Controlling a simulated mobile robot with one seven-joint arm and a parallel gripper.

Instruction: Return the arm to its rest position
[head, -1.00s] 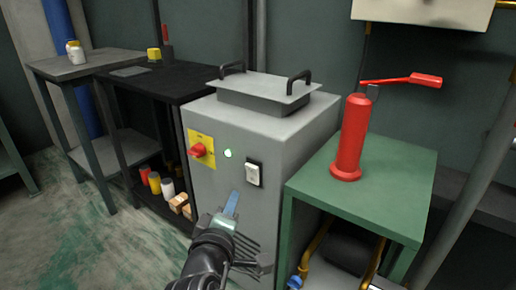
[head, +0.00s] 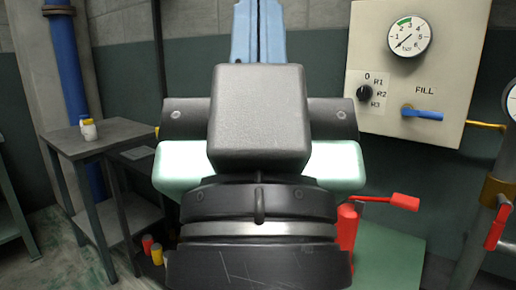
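My gripper (head: 258,30) fills the middle of the head view, very close to the camera and pointing up. Its dark wrist and pale hand body stand below the blue fingers. The fingers are side by side with only a thin line between them, so it looks shut, with nothing seen held. The fingertips run to the top edge of the picture. My arm hides most of the grey machine and the black table behind it.
A red extinguisher-like pump (head: 346,228) with a red lever stands on a green bench (head: 385,255), partly hidden. A wall panel (head: 450,60) carries a gauge (head: 410,36), a dial (head: 365,92) and a blue valve handle (head: 422,115). A grey table (head: 100,140) holds a small bottle (head: 88,130).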

